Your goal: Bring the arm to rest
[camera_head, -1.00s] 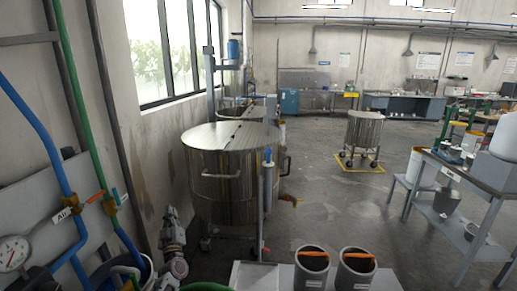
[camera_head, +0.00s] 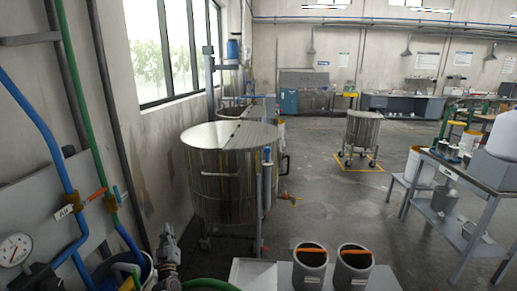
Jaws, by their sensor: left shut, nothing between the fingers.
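My right gripper is not in view.
Two grey pots (camera_head: 310,268) with orange bars across their tops stand on a light bench at the bottom. Blue and green pipes and a gauge (camera_head: 14,249) are at the left wall. A grey cart (camera_head: 455,215) stands at right. The middle floor is open.

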